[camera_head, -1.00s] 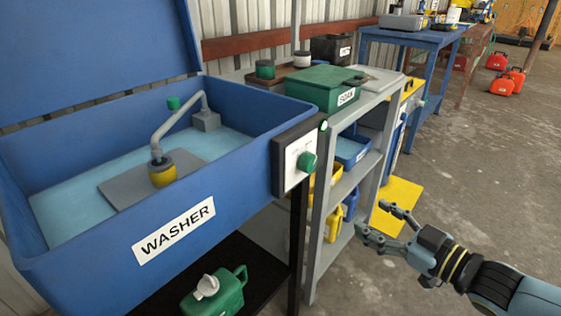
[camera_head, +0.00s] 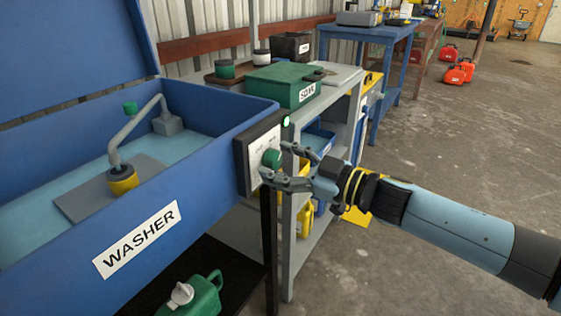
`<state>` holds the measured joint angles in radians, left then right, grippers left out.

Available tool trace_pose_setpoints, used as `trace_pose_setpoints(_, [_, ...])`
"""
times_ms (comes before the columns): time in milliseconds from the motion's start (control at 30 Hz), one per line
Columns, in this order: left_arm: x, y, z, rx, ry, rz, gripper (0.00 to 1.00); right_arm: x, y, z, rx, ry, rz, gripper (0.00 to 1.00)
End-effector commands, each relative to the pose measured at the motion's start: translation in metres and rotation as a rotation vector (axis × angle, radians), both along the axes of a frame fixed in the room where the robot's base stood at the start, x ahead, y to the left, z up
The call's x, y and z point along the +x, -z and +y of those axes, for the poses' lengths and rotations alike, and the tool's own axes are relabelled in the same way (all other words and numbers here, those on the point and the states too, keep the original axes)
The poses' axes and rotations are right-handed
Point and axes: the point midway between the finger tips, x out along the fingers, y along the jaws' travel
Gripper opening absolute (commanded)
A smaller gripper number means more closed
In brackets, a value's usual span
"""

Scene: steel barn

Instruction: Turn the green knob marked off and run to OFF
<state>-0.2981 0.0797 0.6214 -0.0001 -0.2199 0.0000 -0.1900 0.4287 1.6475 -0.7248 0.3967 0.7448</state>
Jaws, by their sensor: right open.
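The green knob (camera_head: 271,159) sticks out from a pale plate on the dark control box (camera_head: 243,168) at the right end of the blue washer (camera_head: 200,172). The plate's marks are too small to read. A small green light (camera_head: 286,121) glows at the box's upper right. My right gripper (camera_head: 272,168) is open, its fingers reaching left to the knob, one finger above and behind it, one below and in front. I cannot tell whether they touch it. My left gripper is not in view.
A grey shelf (camera_head: 292,215) stands just right of the washer, with a green box marked SOAK (camera_head: 285,84) on top. A green jug (camera_head: 192,297) sits under the washer. A blue table (camera_head: 372,34) stands farther back.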

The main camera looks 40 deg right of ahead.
Motion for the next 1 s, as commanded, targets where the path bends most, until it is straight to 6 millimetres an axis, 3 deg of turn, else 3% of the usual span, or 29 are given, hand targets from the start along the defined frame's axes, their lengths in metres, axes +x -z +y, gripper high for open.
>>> trace_pose_setpoints(300, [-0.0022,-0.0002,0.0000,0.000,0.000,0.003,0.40,0.0035,0.0006,0.0015,0.000,-0.001,0.002,0.61])
trace_pose_setpoints(733, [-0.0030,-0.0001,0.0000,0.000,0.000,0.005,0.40,0.0032,0.0006,0.0015,0.000,-0.001,0.002,0.06])
trace_pose_setpoints(1000, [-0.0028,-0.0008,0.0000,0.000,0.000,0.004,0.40,0.0032,0.0004,0.0015,-0.024,-0.001,-0.008,0.06])
